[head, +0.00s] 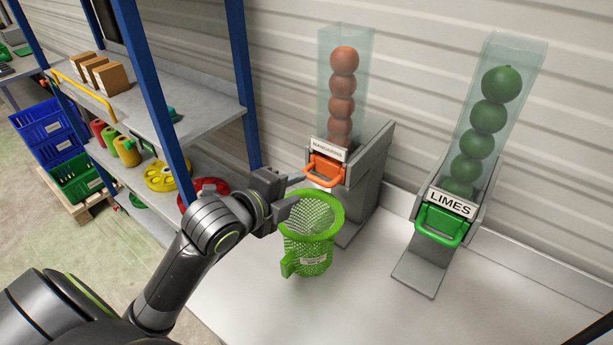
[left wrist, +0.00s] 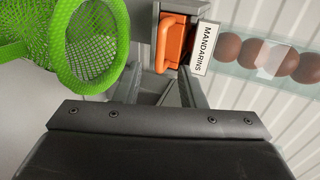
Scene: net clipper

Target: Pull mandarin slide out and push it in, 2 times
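The mandarin slide is a grey dispenser with an orange handle (head: 324,171) and a "MANDARINS" label, below a clear tube (head: 345,85) of orange-brown fruit. The handle appears pushed in against the dispenser, though its exact travel is hard to tell. My left gripper (head: 299,190) is open and empty, just in front of and left of the handle. In the left wrist view the orange handle (left wrist: 172,42) lies beyond the fingertips, roughly in line with the gap between them, apart from them. My right gripper is not in view.
A green net (head: 308,240) with a round rim stands close beside my left gripper. A lime dispenser with a green handle (head: 441,224) stands to the right. A blue-posted shelf (head: 215,110) rises at the left. The front of the white table is clear.

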